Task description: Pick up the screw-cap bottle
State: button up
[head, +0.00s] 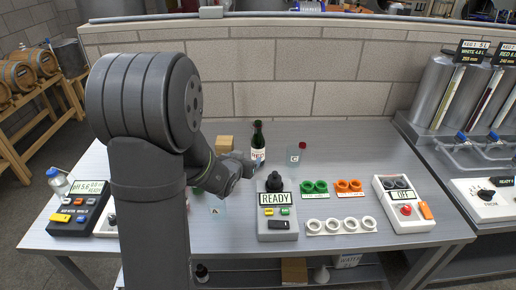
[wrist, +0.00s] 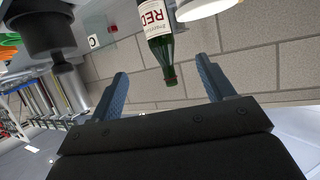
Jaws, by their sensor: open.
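A dark green bottle (head: 258,153) with a white and red label stands upright at the back of the table. In the wrist view the bottle (wrist: 156,30) appears upside down, with "RED" on its label and its neck pointing between the fingers. A clear vessel (head: 294,159) marked C, with a red top, stands right of it; I cannot tell which is the screw-cap bottle. My gripper (wrist: 163,72) is open and empty. In the head view my gripper (head: 238,166) is left of the green bottle, partly hidden by my arm.
A brown block (head: 224,144) stands behind my gripper. A READY device (head: 277,221), green (head: 314,187) and orange (head: 349,186) parts, a white ring rack (head: 340,226) and an OFF box (head: 403,205) sit to the right. A pH meter (head: 77,215) is at left. A brick wall rises behind.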

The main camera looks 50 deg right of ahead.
aim_at(257, 148)
jog(key=x, duration=1.2)
jog(key=shift+s+d+r, duration=0.1)
jog(key=shift+s, duration=0.05)
jog(key=shift+r+x, duration=0.15)
jog(key=shift+x, duration=1.2)
jog(key=shift+r+x, duration=0.1)
jog(key=shift+x, duration=1.25)
jog(key=c, duration=1.3)
jog(key=shift+r, duration=0.2)
jog(key=shift+r, duration=8.65)
